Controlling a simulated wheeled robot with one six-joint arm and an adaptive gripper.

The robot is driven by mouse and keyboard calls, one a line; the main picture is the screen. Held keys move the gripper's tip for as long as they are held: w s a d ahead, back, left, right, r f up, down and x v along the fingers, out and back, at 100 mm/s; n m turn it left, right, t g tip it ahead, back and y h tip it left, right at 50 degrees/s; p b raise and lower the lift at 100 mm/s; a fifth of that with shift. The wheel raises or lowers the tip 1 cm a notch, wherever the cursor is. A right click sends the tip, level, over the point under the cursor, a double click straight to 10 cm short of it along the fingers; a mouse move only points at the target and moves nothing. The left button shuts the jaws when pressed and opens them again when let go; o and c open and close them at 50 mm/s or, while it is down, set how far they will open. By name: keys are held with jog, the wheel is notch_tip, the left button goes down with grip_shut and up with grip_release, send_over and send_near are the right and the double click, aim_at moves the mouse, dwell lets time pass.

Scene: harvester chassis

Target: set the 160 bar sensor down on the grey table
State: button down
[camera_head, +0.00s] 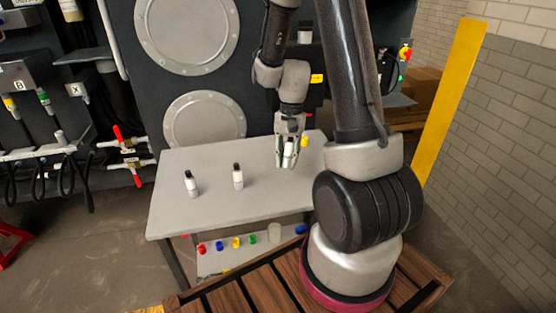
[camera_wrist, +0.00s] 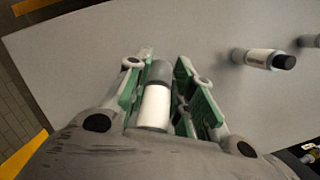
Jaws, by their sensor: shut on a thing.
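My gripper (camera_head: 286,160) is shut on a small white cylindrical sensor (camera_head: 289,149), over the right part of the grey table (camera_head: 215,208). In the wrist view the held sensor (camera_wrist: 155,105), white with a grey end, lies between the green-padded fingers of my gripper (camera_wrist: 160,70). Its label cannot be read. Whether it touches the table cannot be told. Two similar white sensors with black tops stand upright on the table, one at the left (camera_head: 191,185) and one nearer the middle (camera_head: 238,178). The wrist view shows them at upper right.
The dark chassis panel (camera_head: 250,60) rises behind the table.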

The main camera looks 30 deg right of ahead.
aim_at(290, 142)
dwell(0.4)
jog(key=shift+f, duration=2.95)
jog(key=shift+f, duration=0.2)
jog(key=c, duration=1.1)
grip_release()
jog(key=shift+c, duration=0.2)
jog(key=v, duration=1.2)
